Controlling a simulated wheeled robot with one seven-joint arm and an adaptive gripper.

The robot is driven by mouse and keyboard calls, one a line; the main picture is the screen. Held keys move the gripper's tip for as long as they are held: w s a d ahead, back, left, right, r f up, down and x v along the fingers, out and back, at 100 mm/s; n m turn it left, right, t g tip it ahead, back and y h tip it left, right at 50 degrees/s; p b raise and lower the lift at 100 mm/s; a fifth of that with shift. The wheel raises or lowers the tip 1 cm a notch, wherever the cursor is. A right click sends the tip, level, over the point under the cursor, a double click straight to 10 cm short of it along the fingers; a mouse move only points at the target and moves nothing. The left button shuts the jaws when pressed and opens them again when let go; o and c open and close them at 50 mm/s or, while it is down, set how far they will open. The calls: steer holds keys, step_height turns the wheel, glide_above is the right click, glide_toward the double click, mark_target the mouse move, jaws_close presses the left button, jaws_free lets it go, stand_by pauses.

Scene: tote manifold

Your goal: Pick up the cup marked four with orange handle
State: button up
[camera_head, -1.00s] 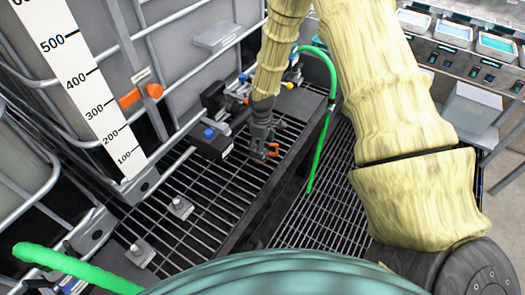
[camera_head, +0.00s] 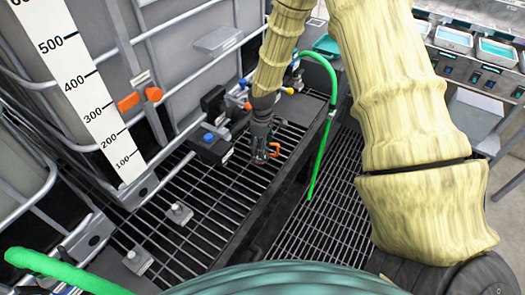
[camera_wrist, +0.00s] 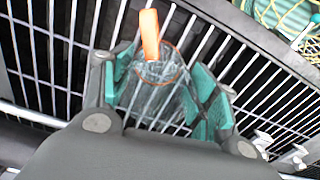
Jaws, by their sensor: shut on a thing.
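A clear cup (camera_wrist: 155,100) with an orange handle (camera_wrist: 150,33) and a thin orange rim is between the teal finger pads of my gripper (camera_wrist: 165,95) in the wrist view. The pads press on both sides of the cup. In the head view my gripper (camera_head: 261,150) hangs over the grating, and the orange handle (camera_head: 275,150) sticks out to its right. The cup's body is mostly hidden there by the fingers. I cannot make out a number on the cup. I cannot tell whether the cup touches the grating.
A metal grating (camera_head: 215,195) lies below, with a black edge beam along its right side. A large grey tank (camera_head: 100,45) with a white scale stands at left, with valves (camera_head: 212,140) at its foot. A green hose (camera_head: 322,150) hangs right of my gripper.

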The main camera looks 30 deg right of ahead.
steer(key=s+a+r+b, duration=0.1)
steer(key=s+a+b, duration=0.1)
steer(key=s, duration=0.5)
steer(key=s+a+r+b, duration=0.1)
steer(key=s+a+b, duration=0.1)
steer(key=s, duration=0.6)
steer(key=shift+s+b, duration=0.25)
steer(key=shift+b, duration=0.2)
steer(key=shift+a, duration=0.1)
